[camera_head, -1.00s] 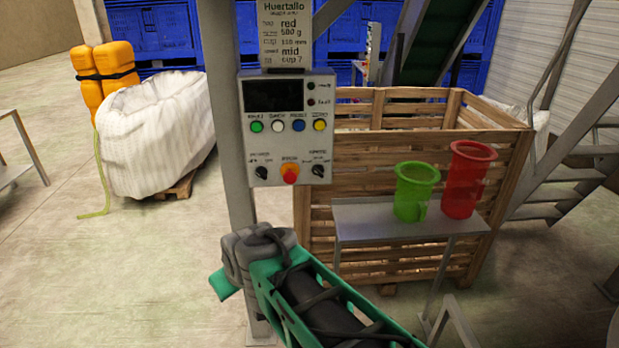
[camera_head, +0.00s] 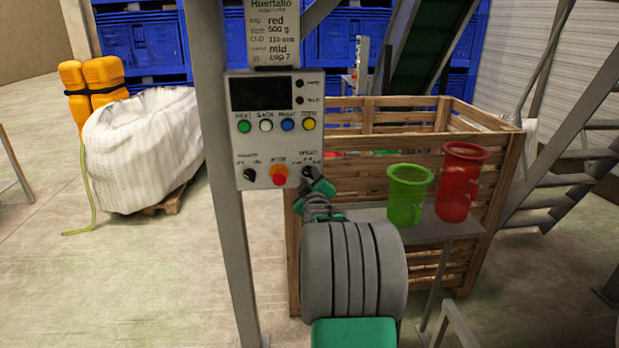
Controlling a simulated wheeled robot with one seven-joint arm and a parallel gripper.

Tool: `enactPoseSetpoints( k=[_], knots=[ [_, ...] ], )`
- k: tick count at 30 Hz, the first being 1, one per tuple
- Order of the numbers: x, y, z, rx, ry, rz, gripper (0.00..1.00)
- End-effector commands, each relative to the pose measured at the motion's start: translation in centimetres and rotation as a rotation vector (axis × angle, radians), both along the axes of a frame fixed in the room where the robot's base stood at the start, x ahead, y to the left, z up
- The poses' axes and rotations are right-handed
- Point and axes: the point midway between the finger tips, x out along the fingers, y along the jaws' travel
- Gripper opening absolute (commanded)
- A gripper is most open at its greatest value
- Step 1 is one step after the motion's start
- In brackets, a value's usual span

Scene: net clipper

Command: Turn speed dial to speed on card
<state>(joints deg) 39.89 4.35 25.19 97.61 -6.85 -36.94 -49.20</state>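The control box (camera_head: 246,160) is mounted on a grey post. Its speed dial (camera_head: 307,173) is the dark knob at the lower right, partly covered by my gripper. The dial's setting cannot be made out. The card (camera_head: 273,33) above the box reads red, 500 g, 110 mm cup, mid and cup 7. My gripper (camera_head: 312,181) is at the dial's lower right, touching or very near it. Its fingers are small and partly hidden, so I cannot tell whether they are open or shut.
The red emergency button (camera_head: 279,175) sits just left of the speed dial, with another dark knob (camera_head: 248,175) further left. A green cup (camera_head: 407,195) and a red cup (camera_head: 460,183) stand on a small shelf (camera_head: 375,213) to the right, before a wooden crate (camera_head: 345,141).

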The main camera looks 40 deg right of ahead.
Motion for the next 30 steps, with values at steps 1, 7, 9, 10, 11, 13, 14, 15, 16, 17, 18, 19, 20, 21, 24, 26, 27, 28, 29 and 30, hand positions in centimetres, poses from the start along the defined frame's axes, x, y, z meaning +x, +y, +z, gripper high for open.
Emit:
enactPoseSetpoints(
  k=[1, 7, 9, 10, 11, 13, 14, 15, 16, 17, 18, 19, 20, 21, 24, 26, 27, 28, 29, 30],
  knots=[
    [0.25, -0.15, 0.03, 0.000, 0.000, 0.000, 0.32],
    [0.35, -0.20, -0.02, 0.001, -0.001, 0.000, 0.32],
    [0.35, -0.18, -0.02, 0.001, -0.001, 0.000, 0.29],
    [0.35, -0.19, -0.01, 0.001, -0.001, 0.000, 0.27],
    [0.35, -0.19, -0.01, 0.001, -0.001, 0.000, 0.24],
    [0.34, -0.17, -0.01, 0.001, -0.001, 0.000, 0.19],
    [0.34, -0.17, -0.01, 0.001, -0.001, 0.000, 0.16],
    [0.35, -0.17, 0.00, 0.001, -0.001, 0.000, 0.13],
    [0.35, -0.17, 0.00, 0.001, -0.001, 0.000, 0.11],
    [0.34, -0.16, 0.00, 0.000, -0.001, 0.001, 0.08],
    [0.34, -0.16, 0.00, 0.000, -0.001, 0.001, 0.05],
    [0.34, -0.16, 0.00, 0.000, -0.001, 0.001, 0.02],
    [0.34, -0.16, 0.00, 0.000, -0.001, 0.001, 0.00],
    [0.34, -0.16, 0.00, 0.000, -0.001, 0.001, 0.00],
    [0.34, -0.16, 0.00, 0.001, -0.001, 0.000, 0.00],
    [0.34, -0.16, 0.00, 0.000, -0.001, 0.001, 0.00],
    [0.34, -0.16, 0.00, 0.001, -0.001, 0.000, 0.00],
    [0.34, -0.16, 0.00, 0.001, -0.001, 0.000, 0.00],
    [0.34, -0.16, 0.01, 0.000, -0.001, 0.001, 0.00],
    [0.34, -0.16, 0.01, 0.001, -0.001, 0.001, 0.00]
  ],
)
